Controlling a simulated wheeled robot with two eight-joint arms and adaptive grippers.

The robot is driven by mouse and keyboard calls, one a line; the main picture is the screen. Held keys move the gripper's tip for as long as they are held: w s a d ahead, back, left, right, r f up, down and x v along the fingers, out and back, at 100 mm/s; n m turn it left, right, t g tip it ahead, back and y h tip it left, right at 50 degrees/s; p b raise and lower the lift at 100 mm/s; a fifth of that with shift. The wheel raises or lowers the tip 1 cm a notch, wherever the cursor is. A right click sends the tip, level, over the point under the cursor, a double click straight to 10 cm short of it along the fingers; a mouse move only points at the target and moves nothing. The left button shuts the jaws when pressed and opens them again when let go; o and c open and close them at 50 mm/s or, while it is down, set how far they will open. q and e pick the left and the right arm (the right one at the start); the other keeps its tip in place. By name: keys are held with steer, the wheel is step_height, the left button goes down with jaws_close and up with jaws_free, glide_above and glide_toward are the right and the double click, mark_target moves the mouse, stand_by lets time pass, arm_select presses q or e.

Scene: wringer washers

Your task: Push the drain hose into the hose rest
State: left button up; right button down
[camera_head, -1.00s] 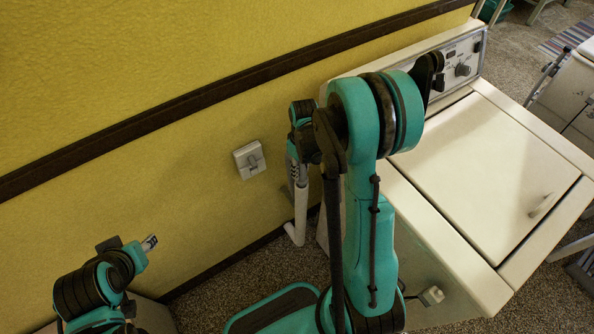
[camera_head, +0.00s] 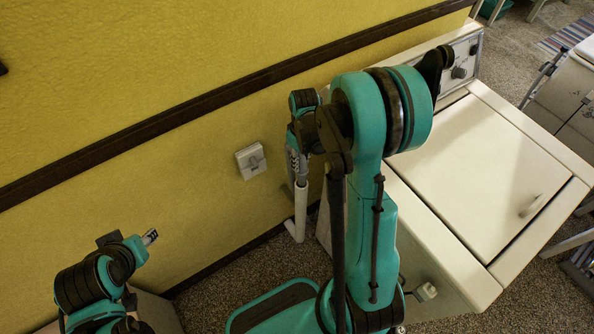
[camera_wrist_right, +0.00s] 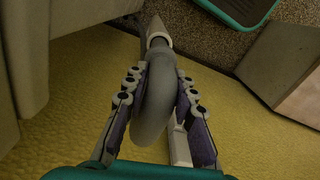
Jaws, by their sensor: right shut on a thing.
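My right gripper (camera_wrist_right: 160,105) is shut on the grey drain hose (camera_wrist_right: 154,105), which bends between the two fingers in the right wrist view. A pale tapered piece (camera_wrist_right: 157,33) shows at the far end of the hose. In the head view my right gripper (camera_head: 297,168) hangs by the yellow wall, partly hidden by its own arm. A white upright pipe (camera_head: 300,212) stands close below it; I cannot tell whether this is the hose rest. A white part (camera_wrist_right: 180,146) shows behind the hose in the wrist view. My left gripper (camera_head: 149,237) is at lower left, its fingers unclear.
A cream washer (camera_head: 480,170) stands to the right, close to my right arm. A pale box (camera_head: 250,160) is fixed to the yellow wall (camera_head: 130,60) left of the gripper. Speckled floor (camera_head: 215,298) is open between my arms.

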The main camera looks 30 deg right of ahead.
steer(key=shift+r+p, duration=0.95)
steer(key=shift+r, duration=0.6)
steer(key=shift+a+f, duration=0.1)
